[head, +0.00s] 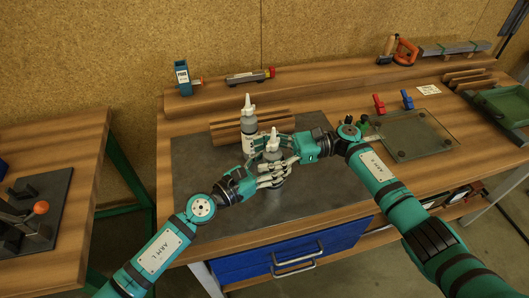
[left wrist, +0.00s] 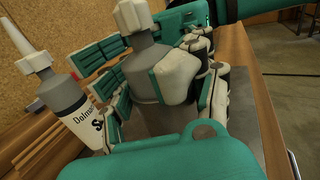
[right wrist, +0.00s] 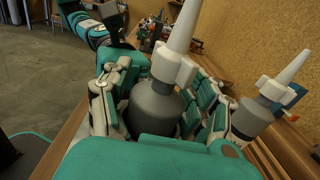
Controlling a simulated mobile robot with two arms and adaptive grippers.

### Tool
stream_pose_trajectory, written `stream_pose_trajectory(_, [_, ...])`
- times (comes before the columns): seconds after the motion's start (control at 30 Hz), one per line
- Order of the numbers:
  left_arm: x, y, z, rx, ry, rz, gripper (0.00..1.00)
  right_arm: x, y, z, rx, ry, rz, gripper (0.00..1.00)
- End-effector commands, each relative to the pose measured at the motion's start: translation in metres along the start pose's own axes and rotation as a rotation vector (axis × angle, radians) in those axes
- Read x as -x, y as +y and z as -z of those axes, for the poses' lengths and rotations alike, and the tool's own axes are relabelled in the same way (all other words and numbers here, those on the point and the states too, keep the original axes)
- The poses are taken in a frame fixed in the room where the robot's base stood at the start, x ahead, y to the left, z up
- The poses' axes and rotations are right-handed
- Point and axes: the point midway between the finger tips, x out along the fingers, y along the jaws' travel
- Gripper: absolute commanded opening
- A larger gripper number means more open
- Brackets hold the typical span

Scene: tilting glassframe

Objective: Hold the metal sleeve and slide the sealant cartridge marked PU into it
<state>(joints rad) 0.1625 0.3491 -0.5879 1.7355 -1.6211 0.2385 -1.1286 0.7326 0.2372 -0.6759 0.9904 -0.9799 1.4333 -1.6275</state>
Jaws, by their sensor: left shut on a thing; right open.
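A grey cartridge with a white nozzle (head: 272,143) stands upright between my grippers; its label is hidden. It also shows in the left wrist view (left wrist: 143,54) and right wrist view (right wrist: 154,104). A grey metal sleeve (head: 270,192) shows below it, under my left gripper (head: 273,176), which is shut around it. The cartridge is in line above the sleeve; how deep it sits inside cannot be told. My right gripper (head: 276,150) is open, its fingers on both sides of the cartridge's upper part.
A wooden rack (head: 225,133) lies behind the cartridges on the dark mat (head: 200,175). A glass pane (head: 413,135) with red and blue clamps nearby lies to the right. A blue box and a tool stand on the back shelf (head: 215,92). The mat's front is clear.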

Motion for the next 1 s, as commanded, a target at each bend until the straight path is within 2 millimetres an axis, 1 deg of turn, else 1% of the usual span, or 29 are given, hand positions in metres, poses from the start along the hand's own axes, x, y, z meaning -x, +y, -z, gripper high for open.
stream_pose_trajectory(0.03, [0.0,0.002,-0.001,0.002,-0.003,-0.004,0.2,0.0,0.003,0.006,-0.007,0.008,-0.005,0.64])
stream_pose_trajectory(0.17, [0.0,0.002,-0.001,0.002,-0.003,-0.004,0.2,0.0,0.003,0.008,-0.009,0.011,-0.005,0.64])
stream_pose_trajectory(0.27, [0.0,0.002,-0.001,0.002,-0.003,-0.005,0.2,0.0,0.004,0.004,-0.007,0.011,-0.006,0.64])
stream_pose_trajectory(0.33, [0.0,0.002,-0.001,0.002,-0.003,-0.005,0.2,0.0,0.004,-0.003,-0.006,0.01,-0.006,0.64])
stream_pose_trajectory(0.47, [0.0,0.002,-0.001,0.001,-0.003,-0.004,0.2,0.0,0.002,-0.026,-0.001,0.007,-0.004,0.64])
stream_pose_trajectory(0.7, [0.0,0.001,-0.001,0.001,-0.002,-0.002,0.2,0.0,0.001,-0.076,0.002,0.006,-0.003,0.64])
stream_pose_trajectory(0.9, [0.0,0.001,-0.001,0.001,-0.002,-0.001,0.2,0.001,0.001,-0.113,0.001,0.004,-0.002,0.64])
stream_pose_trajectory(0.93, [0.0,0.001,-0.001,0.001,-0.002,-0.001,0.2,0.001,0.001,-0.118,0.001,0.004,-0.002,0.64])
stream_pose_trajectory(0.97, [0.0,0.0,-0.001,0.001,-0.002,-0.001,0.2,0.003,-0.001,-0.117,-0.003,0.004,0.007,0.64])
stream_pose_trajectory(1.0, [0.0,0.0,-0.001,0.001,-0.002,-0.001,0.2,0.01,0.0,-0.115,-0.004,0.008,0.029,0.64])
